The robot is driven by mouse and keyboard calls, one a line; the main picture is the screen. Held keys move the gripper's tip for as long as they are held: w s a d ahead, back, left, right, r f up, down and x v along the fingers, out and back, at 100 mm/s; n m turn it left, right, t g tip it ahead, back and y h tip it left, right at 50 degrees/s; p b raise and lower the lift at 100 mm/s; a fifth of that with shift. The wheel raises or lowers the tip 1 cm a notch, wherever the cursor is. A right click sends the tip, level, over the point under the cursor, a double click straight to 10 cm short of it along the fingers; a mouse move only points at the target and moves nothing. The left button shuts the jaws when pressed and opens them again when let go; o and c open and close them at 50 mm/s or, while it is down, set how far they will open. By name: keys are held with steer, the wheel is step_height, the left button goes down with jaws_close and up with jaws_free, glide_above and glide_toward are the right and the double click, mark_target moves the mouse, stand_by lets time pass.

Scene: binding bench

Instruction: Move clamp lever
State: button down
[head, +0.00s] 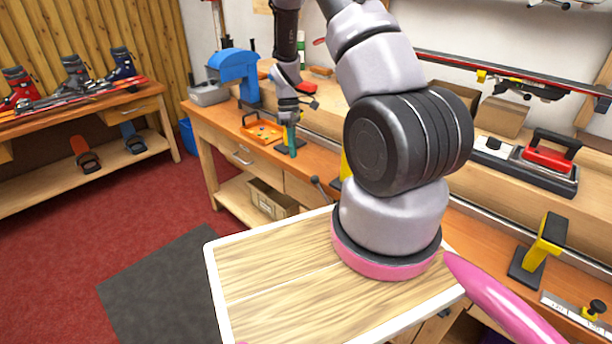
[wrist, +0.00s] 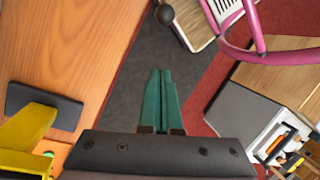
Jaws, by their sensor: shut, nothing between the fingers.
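My gripper (head: 292,150) is shut and empty, with its teal fingers pointing down over the bench near the orange tray in the head view. The closed fingers also show in the wrist view (wrist: 161,78). A dark lever with a round black knob (head: 315,180) sticks out at the bench's front edge, right of and nearer than my gripper. A black knob (wrist: 165,14), apparently the same one, shows beyond my fingertips in the wrist view. My gripper is apart from it. I cannot tell for sure that this is the clamp lever; its base is partly hidden behind my arm.
The wooden bench (head: 222,122) carries a blue machine (head: 236,68), an orange tray (head: 262,130) and yellow stands on black bases, one at right (head: 545,243). A dark mat (head: 165,290) lies on the open red floor.

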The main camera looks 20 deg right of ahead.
steer(key=shift+s+d+f, duration=0.4)
steer(key=shift+s+f, duration=0.45)
steer(key=shift+f, duration=0.4)
steer(key=shift+s+d+f, duration=0.35)
steer(key=shift+s+f, duration=0.45)
steer(key=shift+f, duration=0.45)
steer(key=shift+s+d+f, duration=0.4)
steer(key=shift+s+f, duration=0.45)
steer(key=shift+f, duration=0.4)
